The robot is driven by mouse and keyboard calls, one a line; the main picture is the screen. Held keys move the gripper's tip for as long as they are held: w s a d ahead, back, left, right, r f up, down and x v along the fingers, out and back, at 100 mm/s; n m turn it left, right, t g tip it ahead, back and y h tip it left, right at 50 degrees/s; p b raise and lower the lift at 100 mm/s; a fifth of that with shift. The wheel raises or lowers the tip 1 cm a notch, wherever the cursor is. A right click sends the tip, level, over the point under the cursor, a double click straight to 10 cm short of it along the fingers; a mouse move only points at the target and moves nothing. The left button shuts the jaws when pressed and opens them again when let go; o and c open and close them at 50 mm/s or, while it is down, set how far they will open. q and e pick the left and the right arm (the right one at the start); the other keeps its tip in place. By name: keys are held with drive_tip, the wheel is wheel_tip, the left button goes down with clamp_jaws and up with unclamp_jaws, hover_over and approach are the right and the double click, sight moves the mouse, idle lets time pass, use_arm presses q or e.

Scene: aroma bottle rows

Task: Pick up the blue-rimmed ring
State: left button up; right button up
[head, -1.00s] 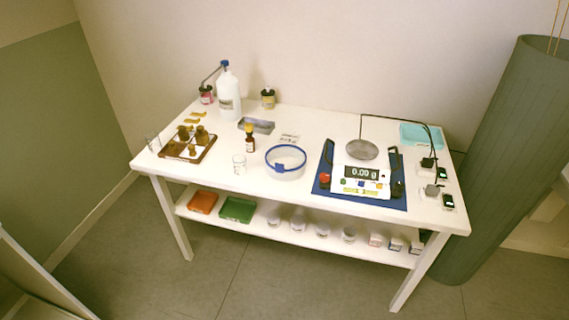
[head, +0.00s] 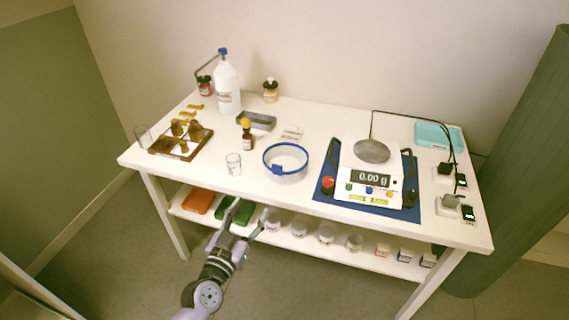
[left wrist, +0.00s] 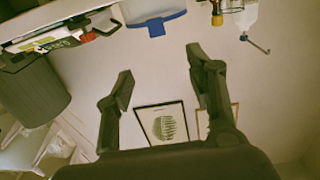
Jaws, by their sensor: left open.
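The blue-rimmed ring (head: 286,146) is a clear round band with a blue rim and a blue tab at its front. It lies on the white table (head: 330,118), near the front edge and left of the scale. In the left wrist view the ring (left wrist: 153,10) shows at the top, cut off by the frame edge, its blue tab (left wrist: 156,28) pointing down. My left gripper (head: 252,210) is open and empty in front of the table, below and left of the ring, not touching it. Its two fingers (left wrist: 160,72) are spread in the left wrist view. My right gripper is not seen.
A scale (head: 373,182) on a blue mat stands right of the ring. A small glass (head: 234,164) and an amber bottle (head: 247,138) stand close on its left. A wooden tray (head: 163,146) is further left. A lower shelf holds several containers.

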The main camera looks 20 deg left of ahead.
use_arm(q)
approach(277, 167)
drive_tip(key=w, duration=0.8)
drive_tip(key=shift+w+d+f, duration=0.15)
drive_tip(key=shift+d, duration=0.1)
drive_tip(key=shift+c, duration=0.6)
clamp_jaws()
